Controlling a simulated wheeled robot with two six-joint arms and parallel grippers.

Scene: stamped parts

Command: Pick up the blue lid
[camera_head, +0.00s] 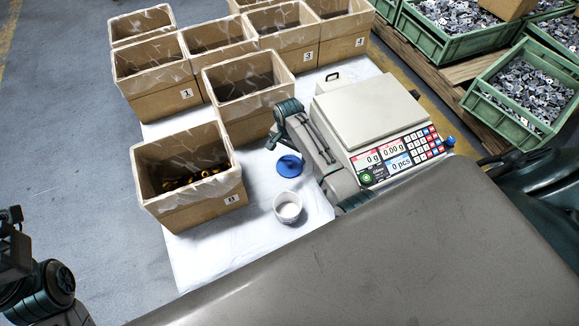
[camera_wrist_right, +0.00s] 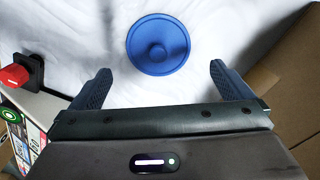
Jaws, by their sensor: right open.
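The blue lid (camera_head: 289,166) lies flat on the white-covered table, just behind a small white tub (camera_head: 288,208). In the right wrist view the round lid (camera_wrist_right: 157,44) shows whole, with a raised ring at its centre. My right gripper (camera_head: 273,140) is above the table near the lid. In the wrist view its two fingers (camera_wrist_right: 160,70) are wide apart, with nothing between them. The lid lies beyond the fingertips, roughly centred between them. My left arm shows at the lower left edge of the head view; its finger state is not clear.
A counting scale (camera_head: 365,110) stands right of the lid, close to my right arm. Open cardboard boxes stand left and behind; the nearest box (camera_head: 190,205) holds dark and yellow parts. Green crates (camera_head: 500,125) of metal parts are at the right. Bare table lies around the tub.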

